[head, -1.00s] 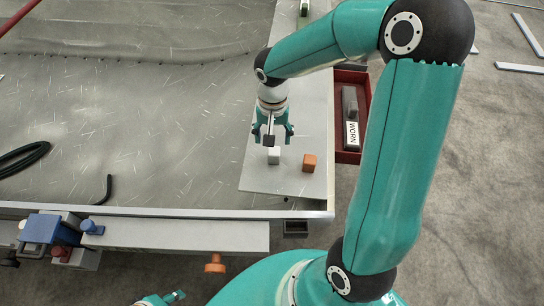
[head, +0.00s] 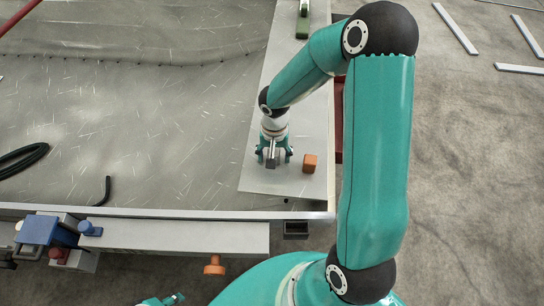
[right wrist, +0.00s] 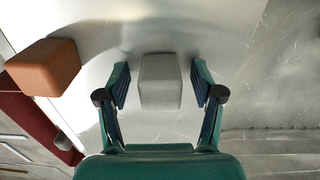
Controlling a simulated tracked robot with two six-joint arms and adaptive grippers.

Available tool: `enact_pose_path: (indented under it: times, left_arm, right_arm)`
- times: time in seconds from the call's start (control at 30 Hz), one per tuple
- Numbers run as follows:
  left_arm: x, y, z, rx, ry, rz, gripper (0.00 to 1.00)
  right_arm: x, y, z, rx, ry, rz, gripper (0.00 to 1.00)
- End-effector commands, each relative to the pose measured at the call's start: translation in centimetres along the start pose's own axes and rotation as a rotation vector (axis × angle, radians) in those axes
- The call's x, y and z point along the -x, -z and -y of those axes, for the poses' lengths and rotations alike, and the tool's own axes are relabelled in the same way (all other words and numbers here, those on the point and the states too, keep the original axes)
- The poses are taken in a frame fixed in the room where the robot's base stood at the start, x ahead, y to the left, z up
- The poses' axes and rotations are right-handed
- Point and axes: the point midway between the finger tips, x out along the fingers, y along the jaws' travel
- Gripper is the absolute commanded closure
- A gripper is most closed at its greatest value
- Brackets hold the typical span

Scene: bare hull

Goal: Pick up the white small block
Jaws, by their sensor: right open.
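The white small block (right wrist: 160,82) stands on the pale plate (head: 255,180). In the right wrist view it sits between the two fingers of my right gripper (right wrist: 161,80), with a gap on each side. In the head view my right gripper (head: 274,157) is low over the plate and hides the block. The right gripper is open and empty. A small teal part at the bottom edge of the head view looks like my left gripper (head: 162,299); it is cut off, and its opening does not show.
An orange block (head: 309,163) stands on the plate just right of the gripper; it also shows in the right wrist view (right wrist: 45,67). A green item (head: 303,24) lies at the plate's far end. A black hose (head: 22,160) lies at left on the grey sheet.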

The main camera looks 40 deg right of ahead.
Motion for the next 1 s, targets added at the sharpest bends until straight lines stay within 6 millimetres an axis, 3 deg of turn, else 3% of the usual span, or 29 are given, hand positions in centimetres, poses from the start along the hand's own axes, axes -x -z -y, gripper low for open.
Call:
enact_pose_path:
  times: [0.1,0.47,0.77,1.0]
  left_arm:
    - [0.0,0.0,0.0,0.000,0.000,0.000,0.60]
    - [0.0,0.0,0.0,0.000,0.000,0.000,0.60]
    - [0.1,0.0,0.0,0.000,0.000,0.000,0.60]
    - [0.3,0.0,-0.1,0.000,0.000,0.000,0.60]
  right_arm:
    - [0.0,0.0,0.0,-0.001,0.000,0.000,0.37]
    - [0.1,0.0,0.0,-0.001,0.000,0.000,0.97]
    - [0.2,0.0,0.0,-0.001,0.000,-0.001,0.98]
    - [1.8,0.1,0.0,-0.002,0.001,-0.004,0.98]
